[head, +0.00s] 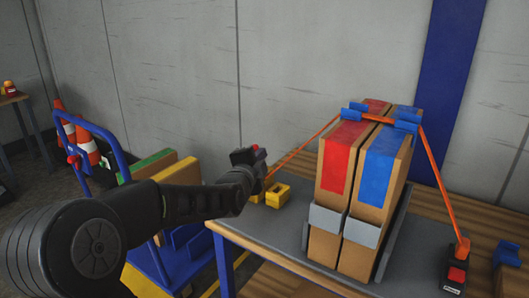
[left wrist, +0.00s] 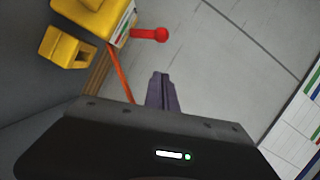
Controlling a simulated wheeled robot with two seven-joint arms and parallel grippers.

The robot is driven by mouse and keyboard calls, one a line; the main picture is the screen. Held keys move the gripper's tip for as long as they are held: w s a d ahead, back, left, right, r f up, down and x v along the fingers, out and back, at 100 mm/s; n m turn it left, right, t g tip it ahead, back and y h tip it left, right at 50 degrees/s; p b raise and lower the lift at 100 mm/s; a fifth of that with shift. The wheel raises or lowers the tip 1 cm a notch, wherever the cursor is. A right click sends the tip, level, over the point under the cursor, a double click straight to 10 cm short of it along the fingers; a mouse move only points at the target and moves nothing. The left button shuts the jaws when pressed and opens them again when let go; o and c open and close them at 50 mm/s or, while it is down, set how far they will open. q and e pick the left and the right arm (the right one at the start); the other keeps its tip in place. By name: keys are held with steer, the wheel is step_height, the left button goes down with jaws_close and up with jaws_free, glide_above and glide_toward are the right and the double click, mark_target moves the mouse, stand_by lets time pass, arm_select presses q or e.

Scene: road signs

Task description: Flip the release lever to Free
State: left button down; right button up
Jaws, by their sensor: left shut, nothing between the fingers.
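The release lever is a short red stem with a round red knob (left wrist: 161,34) in the left wrist view. It sticks out sideways from a yellow housing (left wrist: 105,18) with a white label bearing coloured marks; the wording is unreadable. My left gripper (left wrist: 161,92) is shut and empty, its fingertips apart from the knob in the picture. In the head view my left gripper (head: 256,167) is at the table's far left corner and hides most of the housing. A small red bit shows just above it, perhaps the knob. My right gripper is not in view.
Two strapped cartons (head: 340,195) stand on the grey-topped table (head: 262,228), with an orange strap (head: 305,145) running down towards my left gripper. A yellow block (head: 277,194) sits beside the gripper. A blue trolley (head: 95,130) stands at left. A black buckle (head: 455,277) is at right.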

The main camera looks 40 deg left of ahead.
arm_select(q)
steer(key=p+v, duration=0.1)
steer(key=v, duration=0.6)
steer(key=shift+r, duration=0.25)
